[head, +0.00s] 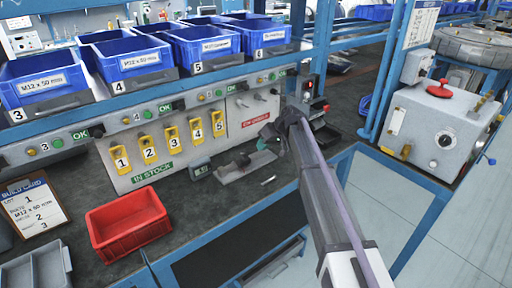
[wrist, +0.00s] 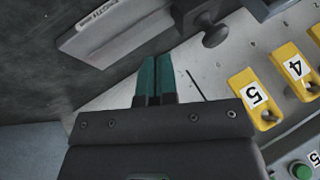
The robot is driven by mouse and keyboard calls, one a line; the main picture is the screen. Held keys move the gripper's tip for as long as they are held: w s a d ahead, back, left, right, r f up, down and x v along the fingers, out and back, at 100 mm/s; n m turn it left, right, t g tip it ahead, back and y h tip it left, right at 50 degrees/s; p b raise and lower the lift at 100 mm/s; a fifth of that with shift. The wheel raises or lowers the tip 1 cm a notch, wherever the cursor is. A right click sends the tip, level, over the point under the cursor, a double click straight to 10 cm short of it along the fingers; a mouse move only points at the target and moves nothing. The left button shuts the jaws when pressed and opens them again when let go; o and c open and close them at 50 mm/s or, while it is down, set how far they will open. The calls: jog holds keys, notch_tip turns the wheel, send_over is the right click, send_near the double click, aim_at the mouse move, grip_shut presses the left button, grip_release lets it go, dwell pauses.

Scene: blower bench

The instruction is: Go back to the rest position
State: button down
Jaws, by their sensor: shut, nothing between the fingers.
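My arm reaches up from the lower right of the head view, and my gripper (head: 266,133) is at its far end, in front of the grey panel near the red label. In the wrist view my gripper's two teal fingers (wrist: 157,73) are pressed together with nothing between them. They point toward the panel, to the left of the yellow tags 5 (wrist: 257,99) and 4 (wrist: 295,70). In the head view the several numbered yellow tags (head: 171,138) hang above the "IN STOCK" label.
A grey fixture (head: 232,174) sits on the bench below my gripper. A red bin (head: 128,224) stands at the front left beside the build card (head: 36,206). Blue bins (head: 135,58) line the shelf above. A blue post (head: 320,45) rises close behind my arm. A grey machine (head: 432,130) stands at right.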

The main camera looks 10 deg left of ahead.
jog(key=p+v, duration=0.6)
jog(key=v, duration=0.3)
jog(key=shift+r, duration=0.35)
jog(key=s+d+m+h+p, duration=0.1)
jog(key=s+d, duration=0.5)
jog(key=s, duration=0.6)
jog(key=s+d+m+h+p, duration=0.1)
jog(key=s+d+m+h, duration=0.3)
jog(key=s, duration=0.8)
jog(key=s+d+m+g+h+p, duration=0.1)
jog(key=s+d+m+h, duration=0.1)
jog(key=s+d, duration=0.7)
jog(key=s, duration=0.4)
jog(key=shift+f+m, duration=0.3)
